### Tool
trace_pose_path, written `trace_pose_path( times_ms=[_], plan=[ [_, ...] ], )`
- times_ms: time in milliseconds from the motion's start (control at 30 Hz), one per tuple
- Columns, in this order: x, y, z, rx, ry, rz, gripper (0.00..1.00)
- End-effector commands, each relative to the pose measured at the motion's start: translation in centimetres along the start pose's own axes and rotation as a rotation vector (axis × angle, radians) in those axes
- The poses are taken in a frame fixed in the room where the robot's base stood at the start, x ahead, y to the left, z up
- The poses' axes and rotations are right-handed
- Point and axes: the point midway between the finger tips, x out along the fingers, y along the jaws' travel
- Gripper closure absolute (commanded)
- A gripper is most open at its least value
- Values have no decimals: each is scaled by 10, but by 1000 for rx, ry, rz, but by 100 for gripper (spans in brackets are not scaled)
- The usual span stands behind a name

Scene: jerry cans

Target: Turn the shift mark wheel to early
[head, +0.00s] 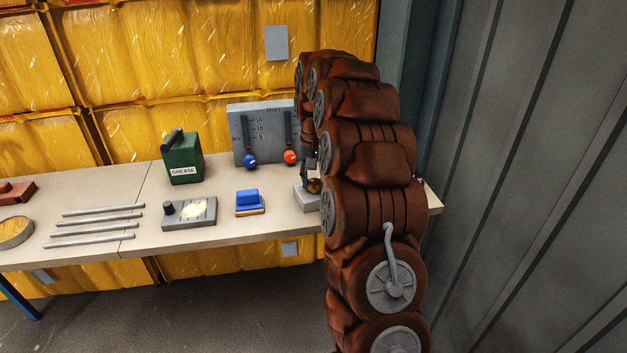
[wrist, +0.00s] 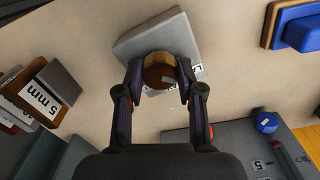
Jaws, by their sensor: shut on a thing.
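The shift mark wheel (wrist: 158,69) is a brown, brass-toned round piece in the middle of the wrist view. It sits on a grey block base (wrist: 163,32). A white label lies beside it, mostly hidden; the letters "LA" show at its right end. My gripper (wrist: 160,84) is shut on the wheel, with one finger on each side. No mark on the wheel's rim can be read. In the head view the wheel (head: 314,186) and its base (head: 305,201) are small at the table's right, partly behind my arm.
A grey panel (head: 240,128) with blue and red slider knobs stands behind. A blue block (head: 248,198), a grey box with a knob (head: 190,213), a green grease can (head: 183,160) and several rods (head: 95,228) lie left. A "5 mm" block (wrist: 42,100) is close by.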

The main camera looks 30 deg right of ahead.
Motion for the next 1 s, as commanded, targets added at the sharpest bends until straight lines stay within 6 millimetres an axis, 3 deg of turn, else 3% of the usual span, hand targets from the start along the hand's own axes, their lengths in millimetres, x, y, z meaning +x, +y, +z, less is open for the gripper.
trace_pose_path(
  times_ms=[567, 600, 800, 1000],
  plan=[
    [0, 0, 0, -36, 1, 0, 98],
    [0, 0, 0, -36, 1, 0, 60],
    [0, 0, 0, -36, 1, 0, 39],
    [0, 0, 0, -35, 1, 0, 37]
  ],
)
